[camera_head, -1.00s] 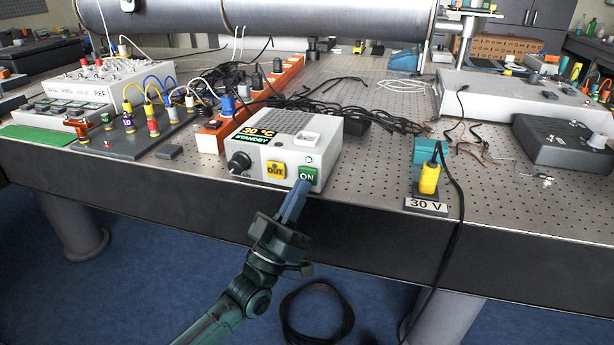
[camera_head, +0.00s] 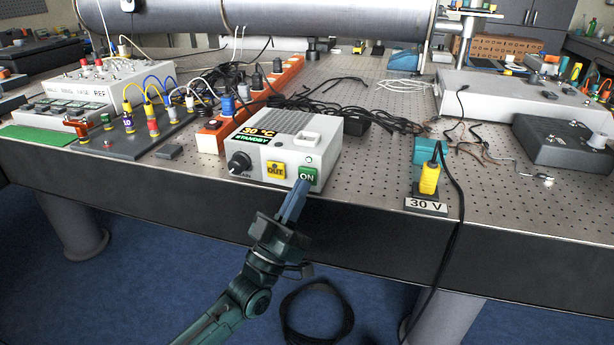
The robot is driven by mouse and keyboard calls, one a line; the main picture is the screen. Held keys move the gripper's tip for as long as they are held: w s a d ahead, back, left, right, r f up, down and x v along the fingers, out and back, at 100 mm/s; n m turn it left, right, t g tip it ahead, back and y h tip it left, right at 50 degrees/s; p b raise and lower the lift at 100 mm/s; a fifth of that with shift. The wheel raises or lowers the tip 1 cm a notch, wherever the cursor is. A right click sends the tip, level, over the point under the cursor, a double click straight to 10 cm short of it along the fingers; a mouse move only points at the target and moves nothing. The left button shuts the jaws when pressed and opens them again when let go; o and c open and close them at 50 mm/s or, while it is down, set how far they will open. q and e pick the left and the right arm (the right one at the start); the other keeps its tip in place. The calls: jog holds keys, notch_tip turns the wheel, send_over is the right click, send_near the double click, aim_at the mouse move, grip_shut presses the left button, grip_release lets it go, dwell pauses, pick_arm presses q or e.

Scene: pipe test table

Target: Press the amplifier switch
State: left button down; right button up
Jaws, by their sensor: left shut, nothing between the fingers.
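The amplifier (camera_head: 286,147) is a white-grey box near the table's front edge. Its display (camera_head: 257,137) reads 30 °C and STANDBY. On its front are a black knob (camera_head: 240,162), a yellow OUT socket (camera_head: 276,170) and a green switch (camera_head: 307,175) marked ON. My left gripper (camera_head: 299,185) is shut and empty, its blue fingertips right at the lower left of the green switch. I cannot tell whether they touch it. The tips hide a small part of the switch's lower edge. My right gripper is not in view.
A yellow connector (camera_head: 429,178) with a 30 V label stands right of the amplifier. A black cable (camera_head: 460,220) hangs over the front edge there. An orange socket strip (camera_head: 210,138) and a dark plug board (camera_head: 140,138) lie to the left. The perforated table (camera_head: 375,190) is bare between amplifier and connector.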

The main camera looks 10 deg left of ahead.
pick_arm(q)
jog(key=shift+w, duration=0.1)
jog(key=shift+w, duration=0.35)
jog(key=shift+w+b, duration=0.4)
jog(key=shift+b, duration=0.05)
dwell(0.8)
jog(key=shift+s, duration=0.1)
jog(key=shift+s+p, duration=0.45)
jog(key=shift+s, duration=0.3)
jog(key=s+p, duration=0.2)
jog(key=s, duration=0.3)
jog(key=shift+a, duration=0.15)
